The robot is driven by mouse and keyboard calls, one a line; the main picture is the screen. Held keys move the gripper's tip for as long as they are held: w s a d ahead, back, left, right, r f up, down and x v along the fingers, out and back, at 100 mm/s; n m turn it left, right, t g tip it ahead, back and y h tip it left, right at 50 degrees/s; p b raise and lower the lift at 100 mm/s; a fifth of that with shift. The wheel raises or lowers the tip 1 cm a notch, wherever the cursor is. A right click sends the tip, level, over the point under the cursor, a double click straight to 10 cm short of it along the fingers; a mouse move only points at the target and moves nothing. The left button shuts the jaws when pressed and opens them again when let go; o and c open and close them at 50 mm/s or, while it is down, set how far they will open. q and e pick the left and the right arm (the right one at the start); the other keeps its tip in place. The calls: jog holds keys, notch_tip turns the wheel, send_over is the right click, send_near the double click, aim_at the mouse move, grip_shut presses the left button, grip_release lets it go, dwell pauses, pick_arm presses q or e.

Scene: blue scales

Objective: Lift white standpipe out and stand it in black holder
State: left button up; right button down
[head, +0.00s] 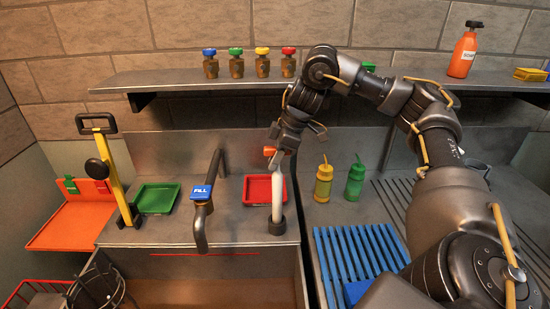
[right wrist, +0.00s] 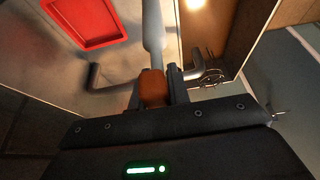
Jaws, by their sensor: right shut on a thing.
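The white standpipe (head: 277,195) stands about upright over the black holder (head: 277,226), on the steel counter by the basin. Its lower end meets the holder's rim in the head view; I cannot tell how deep it sits. My right gripper (head: 278,150) is shut on the orange top (head: 269,151) of the standpipe. In the right wrist view the orange grip (right wrist: 152,88) is between the fingers and the white pipe (right wrist: 153,28) runs away from them.
A red tray (head: 254,197) lies just left of the standpipe, and a dark tap with a blue FILL label (head: 201,192) stands further left. A green tray (head: 157,198) and yellow lever (head: 118,180) are beyond. Yellow (head: 323,184) and green (head: 355,181) bottles stand right. A shelf (head: 190,80) runs behind.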

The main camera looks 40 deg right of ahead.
jog(key=shift+f+b, duration=0.35)
jog(key=shift+f, duration=0.5)
jog(key=c, duration=1.3)
grip_release()
jog(key=shift+o, duration=0.2)
jog(key=p+v, duration=0.4)
jog(key=v, duration=0.6)
jog(key=shift+s+r+p, duration=0.1)
jog(key=shift+r+p, duration=0.2)
jog(key=shift+r, duration=0.1)
